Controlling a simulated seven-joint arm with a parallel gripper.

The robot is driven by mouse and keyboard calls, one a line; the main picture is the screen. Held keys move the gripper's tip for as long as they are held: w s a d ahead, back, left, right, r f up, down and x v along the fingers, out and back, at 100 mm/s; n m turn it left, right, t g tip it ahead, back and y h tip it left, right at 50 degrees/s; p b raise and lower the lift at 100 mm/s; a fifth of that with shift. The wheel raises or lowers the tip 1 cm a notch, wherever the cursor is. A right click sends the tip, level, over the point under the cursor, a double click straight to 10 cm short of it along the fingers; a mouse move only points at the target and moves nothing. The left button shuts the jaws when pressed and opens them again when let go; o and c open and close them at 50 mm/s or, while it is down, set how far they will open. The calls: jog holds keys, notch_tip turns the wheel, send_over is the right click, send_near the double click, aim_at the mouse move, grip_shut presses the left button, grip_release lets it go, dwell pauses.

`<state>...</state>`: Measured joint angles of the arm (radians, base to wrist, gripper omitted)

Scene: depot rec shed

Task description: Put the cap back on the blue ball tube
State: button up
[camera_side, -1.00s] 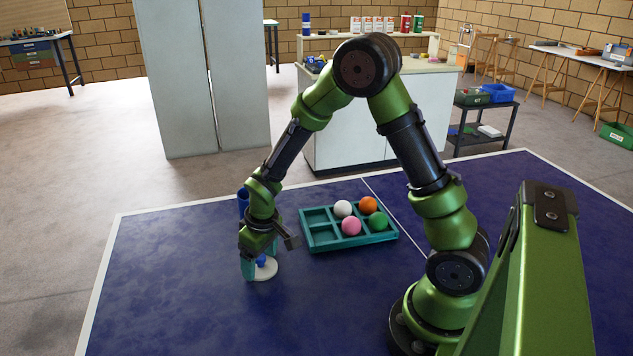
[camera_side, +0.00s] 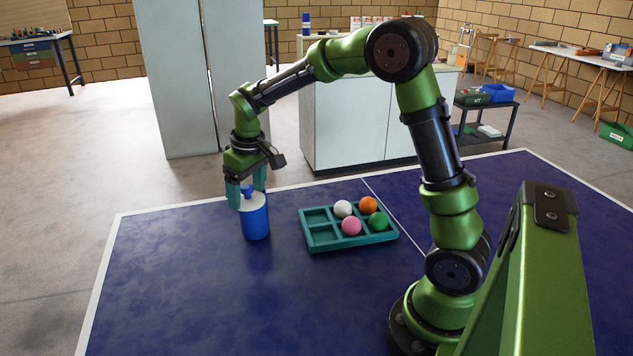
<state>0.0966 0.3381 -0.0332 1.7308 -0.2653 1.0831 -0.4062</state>
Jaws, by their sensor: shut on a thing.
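The blue ball tube (camera_side: 257,224) stands upright on the dark blue table, left of the tray. The white cap (camera_side: 254,202) with its blue knob (camera_side: 247,190) is at the tube's top. My gripper (camera_side: 248,197) points down over the tube, its teal fingers shut on the cap by the knob. The cap looks level and in line with the tube. I cannot tell whether it is seated on the rim or just above it. The fingers hide part of the cap's edge.
A teal divided tray (camera_side: 322,244) stands to the right of the tube, with white (camera_side: 343,208), orange (camera_side: 368,205), pink (camera_side: 351,226) and green (camera_side: 379,221) balls in it. The table (camera_side: 190,290) is clear in front and to the left.

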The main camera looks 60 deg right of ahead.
jog(key=w+d+r, duration=0.4)
jog(key=d+r, duration=0.1)
jog(key=d, duration=0.1)
jog(key=shift+s+a+f, duration=0.1)
jog(key=shift+a+f, duration=0.05)
jog(key=shift+f, duration=3.15)
jog(key=shift+f, duration=0.15)
jog(key=o, duration=0.9)
jog(key=shift+o, duration=0.2)
notch_tip(320, 180, up, 7)
jog(key=shift+c, duration=0.5)
